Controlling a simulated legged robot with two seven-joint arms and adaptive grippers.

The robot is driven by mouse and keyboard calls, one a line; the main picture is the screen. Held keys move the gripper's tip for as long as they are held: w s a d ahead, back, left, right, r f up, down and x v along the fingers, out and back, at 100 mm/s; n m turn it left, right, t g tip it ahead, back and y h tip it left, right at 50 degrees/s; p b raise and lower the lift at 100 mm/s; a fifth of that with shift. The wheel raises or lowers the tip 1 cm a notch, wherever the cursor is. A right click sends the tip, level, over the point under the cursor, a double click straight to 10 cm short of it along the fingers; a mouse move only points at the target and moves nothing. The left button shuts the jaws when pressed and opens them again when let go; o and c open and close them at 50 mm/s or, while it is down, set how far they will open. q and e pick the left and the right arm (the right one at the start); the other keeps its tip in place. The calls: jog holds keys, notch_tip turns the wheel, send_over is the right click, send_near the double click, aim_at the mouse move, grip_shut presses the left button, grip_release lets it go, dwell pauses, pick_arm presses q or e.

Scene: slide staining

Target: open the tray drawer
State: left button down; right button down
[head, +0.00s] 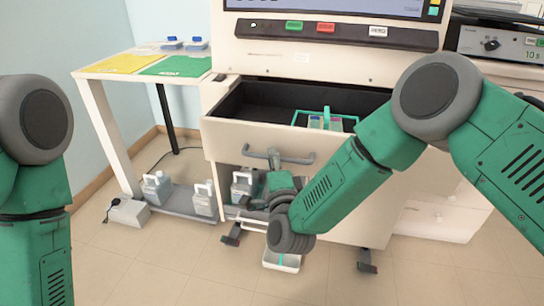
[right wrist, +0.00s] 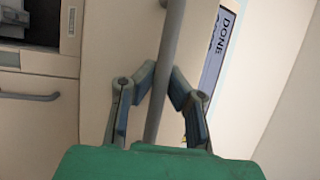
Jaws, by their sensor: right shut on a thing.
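The tray drawer (head: 222,138) stands pulled out from the cream machine, its dark inside showing. A green-framed rack (head: 347,122) with small coloured items is inside it. The grey bar handle (head: 295,160) is on the drawer front; it also crosses the right wrist view (right wrist: 170,45). My right gripper (right wrist: 158,82) is shut on the handle, one finger on each side of the bar. In the head view, my right forearm and wrist hide most of that gripper. My left arm shows at the left edge, but its gripper is out of view.
A side table (head: 92,70) with yellow and green mats stands at the left. Grey jugs (head: 157,187) sit on a low shelf below. A white tray (head: 289,262) lies low beneath my right wrist. Open floor lies in front.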

jog(key=shift+s+f, duration=0.15)
jog(key=shift+f, duration=0.2)
jog(key=c, duration=1.6)
grip_release()
jog(key=shift+o, duration=0.2)
jog(key=shift+r, duration=0.15)
jog(key=a+v, duration=0.1)
jog(key=v, duration=1)
jog(key=shift+s+d, duration=0.35)
jog(key=shift+d, duration=0.1)
